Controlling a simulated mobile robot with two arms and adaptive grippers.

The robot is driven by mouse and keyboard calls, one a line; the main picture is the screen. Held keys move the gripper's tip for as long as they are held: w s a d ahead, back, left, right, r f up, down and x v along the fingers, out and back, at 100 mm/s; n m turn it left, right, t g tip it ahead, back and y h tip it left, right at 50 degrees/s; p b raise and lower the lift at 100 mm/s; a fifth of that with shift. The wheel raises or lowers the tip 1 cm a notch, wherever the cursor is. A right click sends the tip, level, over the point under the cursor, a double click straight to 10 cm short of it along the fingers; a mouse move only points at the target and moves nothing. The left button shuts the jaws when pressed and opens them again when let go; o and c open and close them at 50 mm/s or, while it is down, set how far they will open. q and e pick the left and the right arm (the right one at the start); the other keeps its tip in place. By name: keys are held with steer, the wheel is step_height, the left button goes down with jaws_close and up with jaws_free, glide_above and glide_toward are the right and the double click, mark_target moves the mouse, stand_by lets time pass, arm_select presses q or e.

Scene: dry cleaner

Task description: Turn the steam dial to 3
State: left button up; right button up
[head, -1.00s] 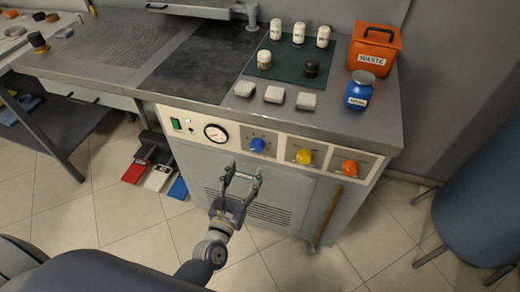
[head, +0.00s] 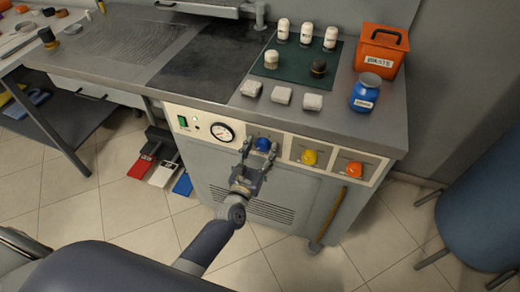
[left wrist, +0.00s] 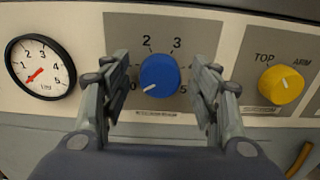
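The blue dial (head: 263,144) sits on the front panel between the gauge and the yellow knob. In the left wrist view the blue dial (left wrist: 160,76) has numbers around it; 0, 2, 3 and 5 are readable. Its white mark points lower left, near the 0. My left gripper (head: 259,149) is open, with one finger on each side of the dial; the left wrist view shows its fingers (left wrist: 163,85) with gaps to the dial on both sides. My right gripper is not in view.
A pressure gauge (left wrist: 40,67) is left of the dial, its red needle pointing lower left. A yellow knob (left wrist: 281,84) marked TOP and ARM is close on the right. An orange knob (head: 354,169) is farther right. A wooden-handled tool (head: 330,215) leans below.

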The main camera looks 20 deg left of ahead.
arm_select(q)
steer(key=c, duration=1)
steer(key=shift+m, duration=0.3)
